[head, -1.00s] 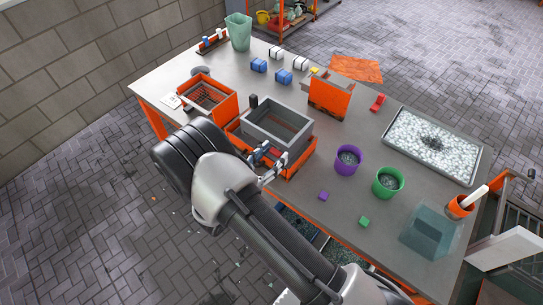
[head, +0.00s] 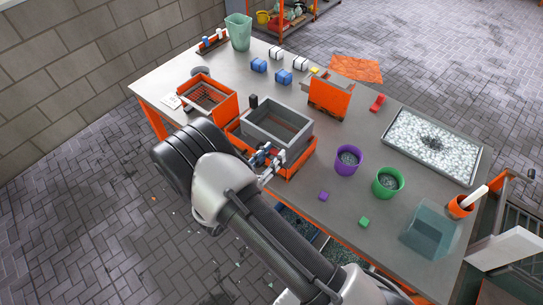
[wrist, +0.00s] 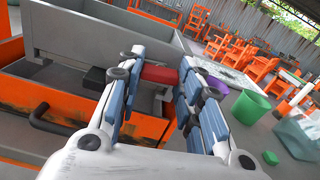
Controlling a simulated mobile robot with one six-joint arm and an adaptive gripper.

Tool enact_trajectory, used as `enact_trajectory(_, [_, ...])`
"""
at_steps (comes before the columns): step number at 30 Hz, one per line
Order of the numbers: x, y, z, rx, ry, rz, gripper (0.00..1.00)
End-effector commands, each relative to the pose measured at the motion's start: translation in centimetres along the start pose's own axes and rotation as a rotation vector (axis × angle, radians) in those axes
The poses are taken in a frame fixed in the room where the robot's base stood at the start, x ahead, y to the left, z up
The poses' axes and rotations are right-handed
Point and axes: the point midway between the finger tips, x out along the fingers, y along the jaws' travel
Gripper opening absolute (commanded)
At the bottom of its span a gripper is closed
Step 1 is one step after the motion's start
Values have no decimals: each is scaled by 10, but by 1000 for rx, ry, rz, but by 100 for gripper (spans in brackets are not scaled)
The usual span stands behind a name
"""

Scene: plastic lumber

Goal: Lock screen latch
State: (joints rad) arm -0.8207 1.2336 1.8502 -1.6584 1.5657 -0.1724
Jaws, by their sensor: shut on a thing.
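The screen is a grey open-topped box (head: 250,132) with a dark slatted bottom, seated in an orange base (head: 300,168) at the table's front edge. Its grey wall also fills the upper left of the wrist view (wrist: 90,42). A small red latch piece (wrist: 159,75) sits at the box's near side, between my fingertips. My gripper (head: 268,158) is at the box's front right corner. In the wrist view its blue-padded fingers (wrist: 158,84) close on the red latch. The fingers partly hide the latch and its mount.
An orange bin with a grate (head: 225,108) stands left of the screen. A purple pot (head: 347,163) and a green pot (head: 386,186) stand to its right. A purple cube (head: 323,196) and a green cube (head: 363,222) lie near the front edge. A pebble tray (head: 472,168) is farther right.

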Motion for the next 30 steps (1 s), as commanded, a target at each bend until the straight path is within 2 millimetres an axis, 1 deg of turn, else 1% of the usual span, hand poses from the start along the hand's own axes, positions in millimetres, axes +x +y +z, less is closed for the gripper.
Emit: enact_trajectory(30, [0, 0, 0, -935, 0, 0, 9])
